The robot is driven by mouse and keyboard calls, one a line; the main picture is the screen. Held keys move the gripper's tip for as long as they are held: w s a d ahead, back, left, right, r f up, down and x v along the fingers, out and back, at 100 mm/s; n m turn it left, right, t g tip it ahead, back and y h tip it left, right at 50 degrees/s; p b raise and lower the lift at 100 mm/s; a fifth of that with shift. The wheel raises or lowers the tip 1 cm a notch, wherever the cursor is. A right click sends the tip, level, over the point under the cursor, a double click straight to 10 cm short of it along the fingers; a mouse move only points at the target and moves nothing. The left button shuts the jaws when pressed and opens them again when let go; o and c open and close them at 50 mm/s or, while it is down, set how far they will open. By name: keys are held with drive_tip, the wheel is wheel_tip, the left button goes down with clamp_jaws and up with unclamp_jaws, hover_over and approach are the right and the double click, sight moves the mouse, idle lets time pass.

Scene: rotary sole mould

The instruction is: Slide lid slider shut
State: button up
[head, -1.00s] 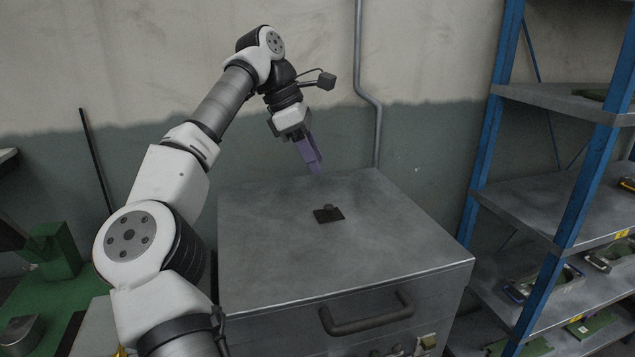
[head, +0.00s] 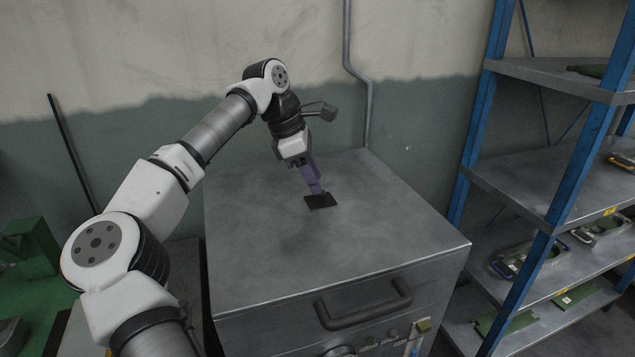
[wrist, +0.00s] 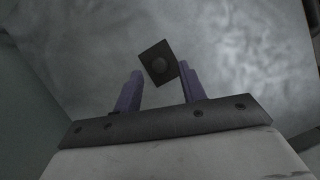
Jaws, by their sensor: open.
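The cabinet front has a bar handle (head: 363,304) below the lid. A blue-framed shelf rack (head: 560,195) stands to the right and a wall pipe (head: 361,75) rises behind. The lid around the plate is clear.

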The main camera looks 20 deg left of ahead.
sight(320, 196)
drive_tip(key=shift+x, duration=1.45)
drive_tip(key=shift+c, duration=0.3)
clamp_jaws()
